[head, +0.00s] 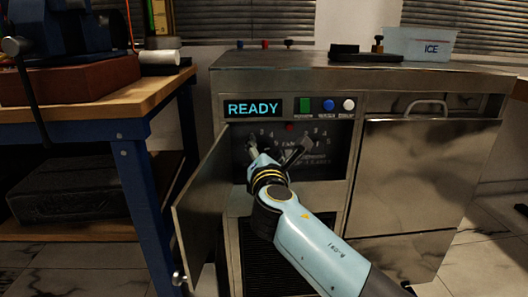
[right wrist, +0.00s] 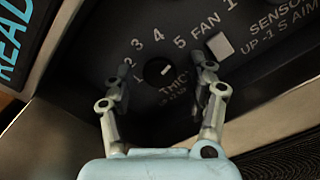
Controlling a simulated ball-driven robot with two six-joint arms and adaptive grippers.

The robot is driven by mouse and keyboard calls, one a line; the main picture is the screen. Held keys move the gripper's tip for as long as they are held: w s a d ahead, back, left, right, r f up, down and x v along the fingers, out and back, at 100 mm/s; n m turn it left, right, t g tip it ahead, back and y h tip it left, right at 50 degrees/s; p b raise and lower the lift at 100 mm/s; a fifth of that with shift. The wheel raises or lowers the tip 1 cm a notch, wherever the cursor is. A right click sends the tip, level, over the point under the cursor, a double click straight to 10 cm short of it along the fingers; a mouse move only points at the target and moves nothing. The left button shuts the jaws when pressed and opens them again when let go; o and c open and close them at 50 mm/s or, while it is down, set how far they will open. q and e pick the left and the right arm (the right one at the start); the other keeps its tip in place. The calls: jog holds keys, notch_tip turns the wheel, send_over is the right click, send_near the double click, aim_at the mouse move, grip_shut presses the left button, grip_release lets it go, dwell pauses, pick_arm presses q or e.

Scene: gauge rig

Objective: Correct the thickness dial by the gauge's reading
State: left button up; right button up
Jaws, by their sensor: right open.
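The thickness dial (right wrist: 158,71) is a round dark knob with a short white mark, on a black panel (head: 335,165) in the machine's front. Numbers 1 to 5 are printed around it. In the right wrist view the mark points right and slightly up, towards the 5 side. My right gripper (right wrist: 163,80) is open, its fingers either side of the knob; contact cannot be told. In the head view my right arm hides much of the panel's lower left. The display (head: 253,108) reads READY. I see no gauge reading. My left gripper is out of view.
An open metal door (head: 200,210) stands left of my right arm. A blue-legged workbench (head: 135,100) is further left. Green, blue and white buttons (head: 328,105) sit above the panel. A white ICE tub (head: 420,45) stands on the machine's top. A square button (right wrist: 220,46) is near the right finger.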

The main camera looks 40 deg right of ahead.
jog(key=v, duration=0.7)
dwell(0.3)
